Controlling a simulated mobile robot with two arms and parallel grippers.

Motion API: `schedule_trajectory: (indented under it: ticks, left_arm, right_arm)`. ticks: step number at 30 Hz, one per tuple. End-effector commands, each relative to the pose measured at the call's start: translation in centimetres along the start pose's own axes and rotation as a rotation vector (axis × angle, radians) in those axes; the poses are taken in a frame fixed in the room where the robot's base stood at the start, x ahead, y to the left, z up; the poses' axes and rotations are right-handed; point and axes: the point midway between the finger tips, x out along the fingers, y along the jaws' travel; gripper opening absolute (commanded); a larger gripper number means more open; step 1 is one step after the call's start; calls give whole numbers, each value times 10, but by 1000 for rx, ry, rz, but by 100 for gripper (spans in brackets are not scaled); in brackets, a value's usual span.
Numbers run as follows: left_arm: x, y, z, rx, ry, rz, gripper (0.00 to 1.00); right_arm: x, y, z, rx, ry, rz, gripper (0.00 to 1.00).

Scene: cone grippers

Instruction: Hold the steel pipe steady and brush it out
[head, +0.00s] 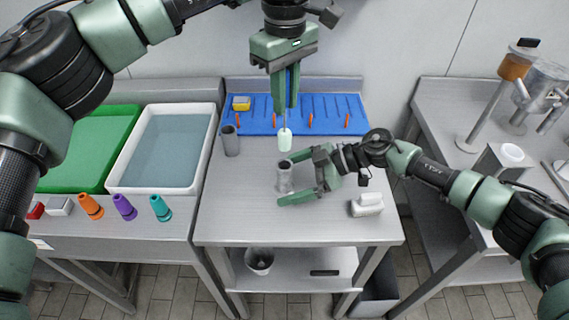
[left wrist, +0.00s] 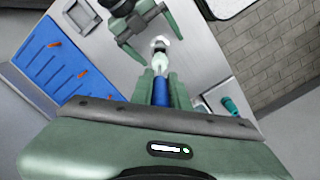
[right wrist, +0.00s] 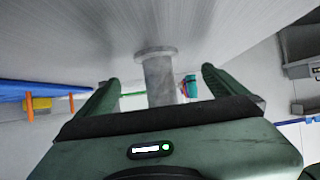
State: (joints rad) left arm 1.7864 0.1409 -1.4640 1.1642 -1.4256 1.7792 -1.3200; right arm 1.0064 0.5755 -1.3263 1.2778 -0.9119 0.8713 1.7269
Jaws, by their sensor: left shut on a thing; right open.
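The steel pipe (head: 285,177) stands upright on the steel table (head: 340,225). My right gripper (head: 284,180) is open around it; in the right wrist view the pipe (right wrist: 158,78) stands between the two spread fingers, with a gap on each side. My left gripper (head: 286,106) points down, shut on the blue handle of a brush. The brush's pale bristle head (head: 285,140) hangs below the fingers, above the table and behind the pipe in the head view. In the left wrist view the blue handle (left wrist: 161,93) shows between the fingers.
A darker grey cylinder (head: 231,141) stands at the table's left. A blue rack (head: 335,108) with orange pegs and a yellow block (head: 241,103) lies at the back. A white block (head: 367,204) lies front right. A water basin (head: 118,178) and several coloured cones (head: 124,207) are left.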

Motion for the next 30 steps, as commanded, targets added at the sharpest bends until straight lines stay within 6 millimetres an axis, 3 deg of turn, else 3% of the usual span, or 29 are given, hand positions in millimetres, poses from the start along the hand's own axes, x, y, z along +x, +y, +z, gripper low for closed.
schedule_trajectory:
  ticks: [11, 24, 30]
  left_arm:
    - [0, 0, 0, 0, 0, 0, 0]
    - [0, 0, 0, 0, 0, 0, 0]
    - [0, 0, 0, 0, 0, 0, 0]
  right_arm:
    - [-8, 1, 0, 0, -1, 2, 99]
    - [-93, 1, 1, 0, -2, 3, 99]
    - [-116, 0, 0, 1, 0, 0, 99]
